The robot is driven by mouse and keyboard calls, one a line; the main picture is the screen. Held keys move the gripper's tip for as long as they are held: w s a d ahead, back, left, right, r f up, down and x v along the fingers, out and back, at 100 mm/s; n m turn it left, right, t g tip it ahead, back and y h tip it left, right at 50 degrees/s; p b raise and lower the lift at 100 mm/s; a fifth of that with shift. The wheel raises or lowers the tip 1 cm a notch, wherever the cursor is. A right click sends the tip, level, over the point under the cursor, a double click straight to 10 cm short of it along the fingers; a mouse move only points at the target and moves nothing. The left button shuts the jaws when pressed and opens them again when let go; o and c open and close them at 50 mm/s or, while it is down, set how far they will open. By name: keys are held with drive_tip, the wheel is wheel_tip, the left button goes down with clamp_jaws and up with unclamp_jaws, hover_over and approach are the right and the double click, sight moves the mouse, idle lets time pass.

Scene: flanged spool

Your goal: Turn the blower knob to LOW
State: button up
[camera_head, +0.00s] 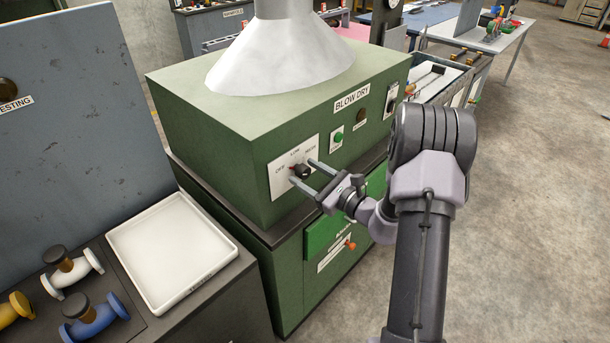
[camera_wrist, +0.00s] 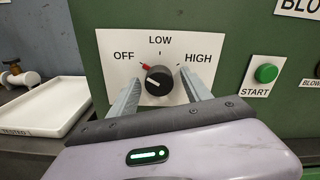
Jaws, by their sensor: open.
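The blower knob (camera_wrist: 158,82) is a round black knob on a white plate marked OFF, LOW and HIGH. Its red pointer is turned to the upper left, toward OFF. In the head view the knob (camera_head: 301,171) sits on the front of the green BLOW DRY cabinet (camera_head: 220,160). My gripper (camera_wrist: 162,88) is open, with one finger on each side of the knob. In the head view my gripper (camera_head: 302,173) reaches the plate from the right. I cannot tell whether either finger touches the knob.
A green START button (camera_wrist: 266,73) is right of the plate. A white tray (camera_head: 170,248) lies on the dark bench at left, beside several spool-shaped pipe pieces (camera_head: 95,316). A large grey hood (camera_head: 280,50) stands on the cabinet. Open floor (camera_head: 540,220) is at right.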

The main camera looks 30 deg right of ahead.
drive_tip(key=shift+w+a, duration=0.15)
drive_tip(key=shift+w, duration=0.2)
clamp_jaws()
drive_tip(key=m+p, duration=0.2)
drive_tip(key=shift+r+m, duration=0.15)
drive_tip(key=shift+m, duration=0.25)
drive_tip(key=m+p, duration=0.2)
drive_tip(key=m, duration=0.1)
drive_tip(key=shift+m+p, duration=0.3)
drive_tip(key=shift+p, duration=0.05)
drive_tip(key=m+p, duration=0.3)
drive_tip(key=m, duration=0.2)
drive_tip(key=shift+a, duration=0.1)
drive_tip(key=shift+m, duration=0.3)
